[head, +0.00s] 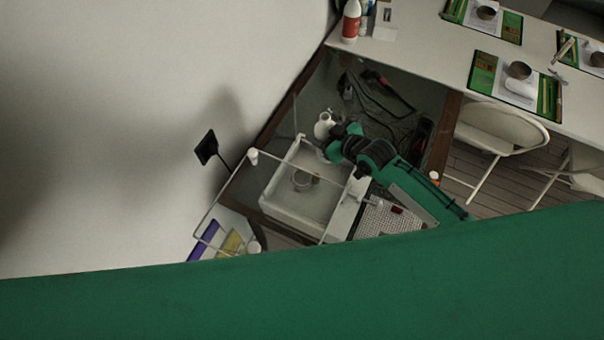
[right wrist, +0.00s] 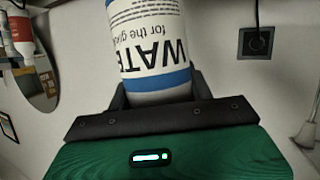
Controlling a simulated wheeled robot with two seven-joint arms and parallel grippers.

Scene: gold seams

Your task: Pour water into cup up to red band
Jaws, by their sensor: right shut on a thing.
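My right gripper (head: 341,139) is shut on a white water container (head: 323,125) beyond the far end of a white tray. In the right wrist view the container (right wrist: 150,45) shows blue bands and dark lettering with "WATE" readable, upside down in the picture, between the two fingers. The water level and the red band cannot be made out. My left gripper is not in view.
The white tray (head: 272,207) has raised walls, and a thin pale frame (head: 293,164) stands around it. Dark cables (head: 372,100) lie behind my right arm. A red-and-white bottle (head: 351,22) stands on the pale table above. A wall socket (right wrist: 256,41) shows in the wrist view.

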